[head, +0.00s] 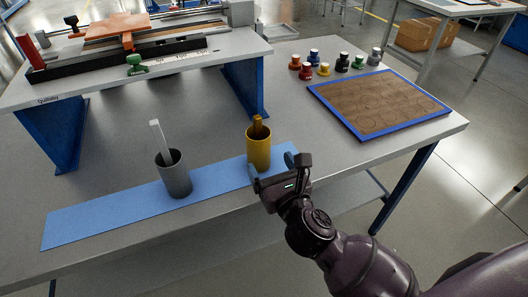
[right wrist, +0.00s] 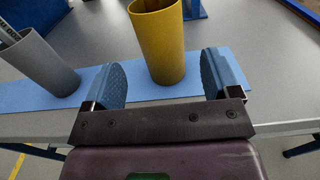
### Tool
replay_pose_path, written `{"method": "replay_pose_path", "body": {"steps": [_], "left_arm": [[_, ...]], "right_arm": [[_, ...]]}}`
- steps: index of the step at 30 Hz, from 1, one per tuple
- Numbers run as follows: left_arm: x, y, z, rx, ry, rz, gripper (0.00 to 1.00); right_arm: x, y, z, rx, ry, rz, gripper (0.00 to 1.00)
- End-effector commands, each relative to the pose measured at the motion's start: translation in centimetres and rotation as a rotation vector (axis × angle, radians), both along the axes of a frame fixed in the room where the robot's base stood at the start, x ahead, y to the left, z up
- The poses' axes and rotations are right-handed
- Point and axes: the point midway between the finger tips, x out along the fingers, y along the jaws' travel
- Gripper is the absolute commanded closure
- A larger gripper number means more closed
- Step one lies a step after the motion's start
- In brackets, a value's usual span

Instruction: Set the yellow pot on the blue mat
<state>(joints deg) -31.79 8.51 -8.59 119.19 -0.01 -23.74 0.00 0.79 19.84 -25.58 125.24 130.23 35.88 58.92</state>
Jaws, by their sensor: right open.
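My right gripper (head: 272,168) is open just in front of the pot. In the right wrist view the yellow pot (right wrist: 160,45) is between and beyond the two blue fingertips (right wrist: 168,78), with a gap on each side. The grey pot (head: 174,175) stands on the mat to the left, holding a light grey item. My left gripper is not in view.
A grey raised stand with blue legs (head: 50,135) carries a machine at the back left. A brown board with a blue frame (head: 376,104) lies at the right. Several small coloured knobs or bottles (head: 325,68) stand behind it. The table's front edge is close to my right arm.

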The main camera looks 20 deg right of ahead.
Motion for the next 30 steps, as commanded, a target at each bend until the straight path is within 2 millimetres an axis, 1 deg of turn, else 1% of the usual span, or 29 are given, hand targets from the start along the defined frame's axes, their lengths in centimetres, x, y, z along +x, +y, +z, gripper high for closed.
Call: {"method": "replay_pose_path", "body": {"steps": [1,3,9,12,17,20,23,25,29,30], "left_arm": [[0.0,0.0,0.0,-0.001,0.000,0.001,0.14],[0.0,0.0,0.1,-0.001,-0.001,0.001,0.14],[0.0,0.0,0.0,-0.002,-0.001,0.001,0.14],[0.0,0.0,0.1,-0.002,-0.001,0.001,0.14],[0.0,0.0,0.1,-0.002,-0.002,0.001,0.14],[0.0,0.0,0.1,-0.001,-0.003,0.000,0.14],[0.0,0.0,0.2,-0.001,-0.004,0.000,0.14],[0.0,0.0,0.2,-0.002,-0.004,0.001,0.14],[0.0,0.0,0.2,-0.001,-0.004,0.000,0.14],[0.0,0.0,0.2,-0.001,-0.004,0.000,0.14]], "right_arm": [[-0.9,0.0,0.0,0.001,0.001,0.000,0.18],[-1.9,-0.1,0.0,0.002,0.001,0.000,0.18],[-3.8,-0.1,0.0,0.002,0.001,-0.001,0.18],[-4.3,-0.1,0.0,0.001,0.001,-0.001,0.18],[-4.4,-0.2,0.0,-0.001,-0.001,-0.001,0.18],[-4.5,-0.3,0.0,-0.034,-0.013,-0.003,0.18],[-4.7,-0.7,0.2,-0.147,-0.057,-0.014,0.18],[-5.1,-1.2,0.2,-0.282,-0.101,-0.024,0.18],[-6.0,-1.7,0.0,-0.610,-0.185,-0.033,0.18],[-6.3,-1.7,-0.2,-0.715,-0.206,-0.032,0.18]]}}
